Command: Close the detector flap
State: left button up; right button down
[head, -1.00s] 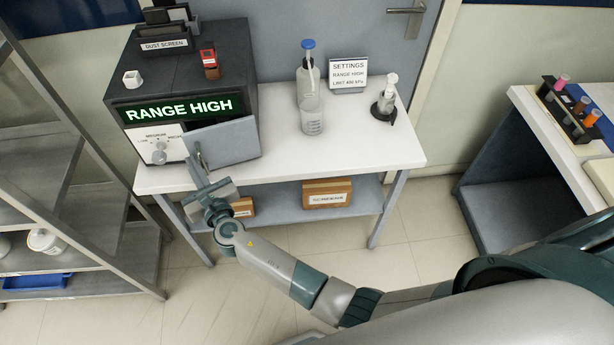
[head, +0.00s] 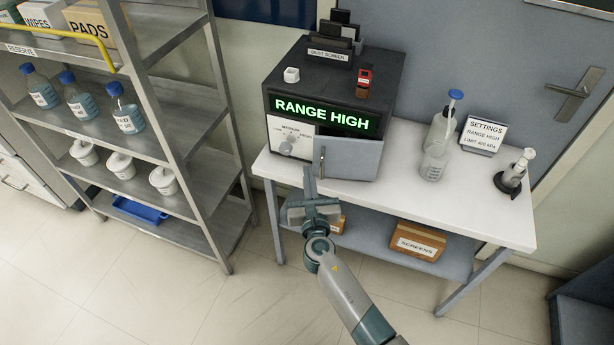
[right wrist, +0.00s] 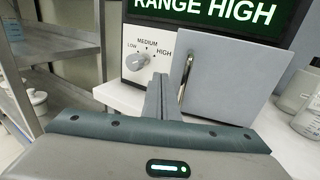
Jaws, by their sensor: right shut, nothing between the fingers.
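The detector flap (head: 350,158) is a light grey panel with a slim metal handle on the front of the dark detector box (head: 325,82). It appears to stand a little ajar, its left edge outward. It also shows in the right wrist view (right wrist: 232,78). My right gripper (head: 308,172) is shut and empty, just left of and in front of the flap's handle edge. In the right wrist view its fingertips (right wrist: 160,78) point up between the dial and the handle; I cannot tell whether they touch the flap. My left gripper is out of view.
The detector's dial (head: 288,147) is left of the flap, near my fingers. A bottle (head: 440,140), a settings sign (head: 482,135) and a small dispenser (head: 514,172) stand on the white table (head: 400,190). A metal shelf rack (head: 190,180) stands at the left.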

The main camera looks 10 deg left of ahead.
jog(key=s+a+b, duration=0.1)
jog(key=s+a, duration=0.1)
jog(key=s, duration=0.8)
jog(key=shift+s+a, duration=0.15)
jog(key=shift+r, duration=0.1)
